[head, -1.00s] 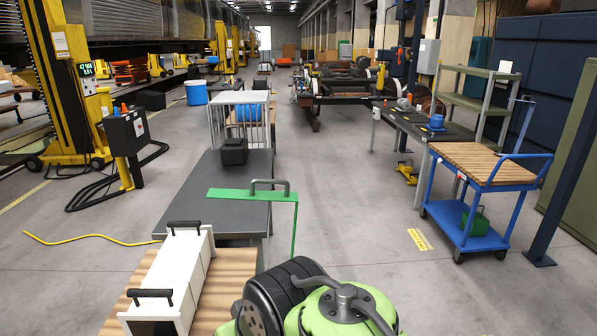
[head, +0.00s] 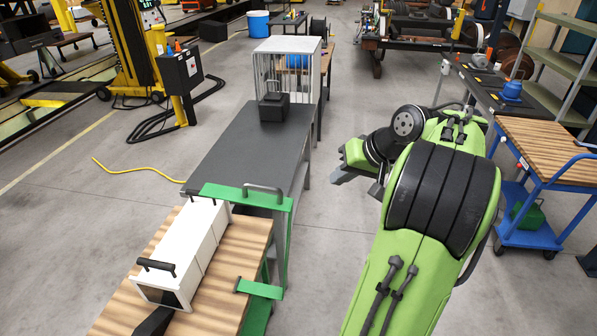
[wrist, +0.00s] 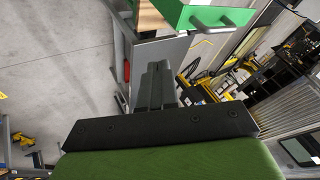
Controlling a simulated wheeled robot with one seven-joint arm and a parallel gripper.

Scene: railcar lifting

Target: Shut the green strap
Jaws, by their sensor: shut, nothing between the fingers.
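The green strap (head: 240,195) is a flat green bar with a grey loop handle (head: 262,189). It runs level across the end of the wooden-topped table, beside the white box. A green post drops from its right end. A second, shorter green bar (head: 262,289) with a small dark handle sits lower at the table's right edge. My gripper (head: 338,178) is in the air to the right of the strap, apart from it. In the wrist view my gripper (wrist: 156,84) is shut and empty. A green part (wrist: 205,14) with a grey handle shows beyond the fingertips.
The white box (head: 185,250) with black handles lies on the wooden top (head: 225,300). A grey table (head: 245,145) with a black case (head: 274,107) and a white cage (head: 290,60) stands behind. A blue cart (head: 535,170) is at right. Floor between is clear.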

